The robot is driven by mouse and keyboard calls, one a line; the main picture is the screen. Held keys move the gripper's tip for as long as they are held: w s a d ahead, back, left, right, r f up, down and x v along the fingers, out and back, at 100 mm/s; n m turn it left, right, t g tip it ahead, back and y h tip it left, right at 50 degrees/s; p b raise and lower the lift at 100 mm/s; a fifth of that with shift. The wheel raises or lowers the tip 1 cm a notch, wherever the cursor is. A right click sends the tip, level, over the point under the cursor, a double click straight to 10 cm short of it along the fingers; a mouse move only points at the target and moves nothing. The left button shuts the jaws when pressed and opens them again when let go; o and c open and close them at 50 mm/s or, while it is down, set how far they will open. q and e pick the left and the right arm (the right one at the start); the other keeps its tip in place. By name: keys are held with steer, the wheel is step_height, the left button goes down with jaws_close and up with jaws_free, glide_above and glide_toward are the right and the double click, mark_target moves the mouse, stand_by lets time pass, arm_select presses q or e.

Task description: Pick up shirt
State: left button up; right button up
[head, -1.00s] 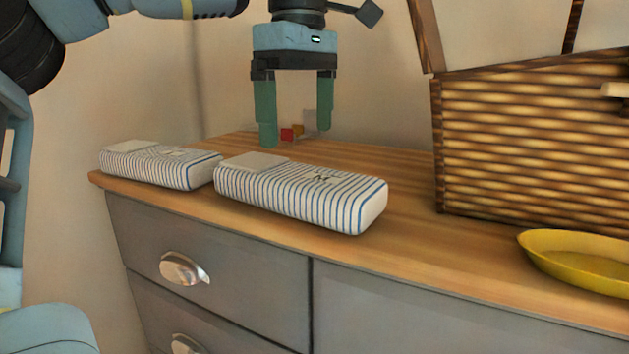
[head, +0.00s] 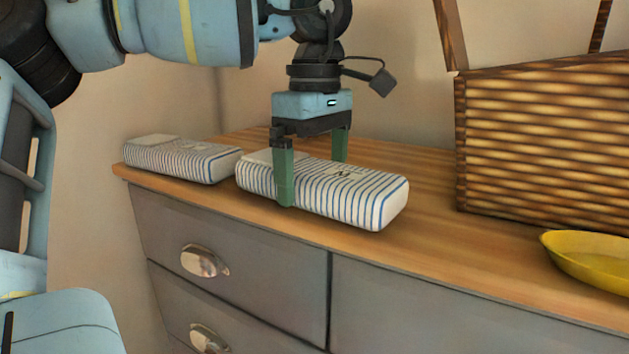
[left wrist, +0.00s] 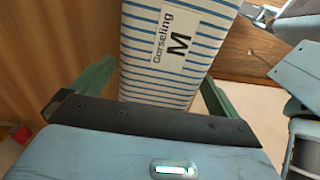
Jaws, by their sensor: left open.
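A folded, blue-and-white striped shirt (head: 350,200) lies flat on the wooden dresser top near its front edge. A second folded striped shirt (head: 180,159) lies to its left. My left gripper (head: 313,180) is open over the nearer shirt, with one green finger at its front side and the other behind it. In the left wrist view the shirt (left wrist: 165,80) lies between the two fingers, and its label reads "Garseling M". I cannot tell whether the fingers touch it. My right gripper is not in view.
A woven basket (head: 535,140) with a raised lid stands at the back right of the dresser. A yellow dish (head: 590,258) sits at the right front. The dresser top (head: 425,215) between shirt and basket is clear. Grey drawers (head: 240,240) with metal pulls are below.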

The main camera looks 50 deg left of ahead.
mark_target(315, 167)
arm_select(q)
steer(key=shift+f, duration=0.1)
steer(key=c, duration=1)
step_height(315, 167, up, 10)
steer(key=shift+r, duration=0.1)
